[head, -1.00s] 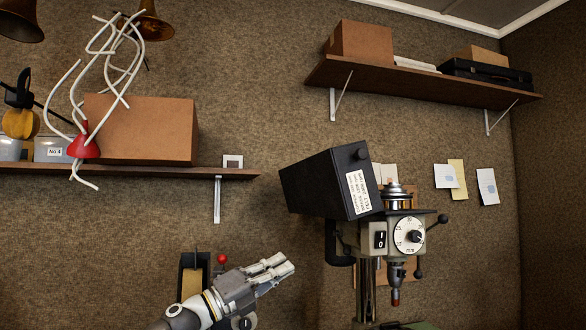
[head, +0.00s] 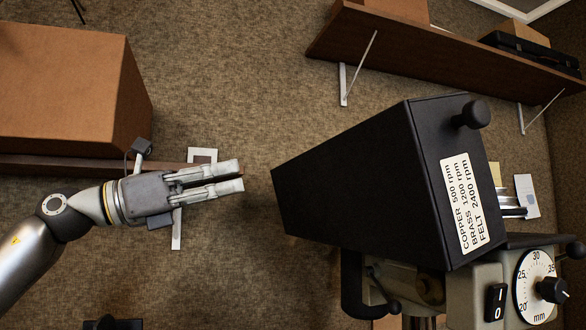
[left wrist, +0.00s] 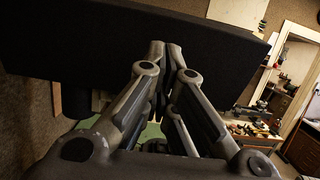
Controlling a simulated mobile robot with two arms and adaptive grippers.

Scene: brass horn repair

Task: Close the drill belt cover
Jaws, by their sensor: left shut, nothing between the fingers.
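The drill belt cover (head: 350,175) is a black box with a white speed label and a round black knob (head: 472,114). It is tilted up on the drill press (head: 460,290), open, with pulley parts showing behind it at the right. My left gripper (head: 241,177) is shut and empty, left of the cover's lower left end, with a gap between them in the head view. In the left wrist view the cover (left wrist: 120,40) spans dark behind the closed fingertips (left wrist: 166,45); contact cannot be told.
A shelf with a cardboard box (head: 60,85) is behind my left arm. Another shelf (head: 450,50) hangs at the upper right. The drill's dial (head: 537,285) and switch (head: 495,302) face forward below the cover. Bare wall shows between the shelves.

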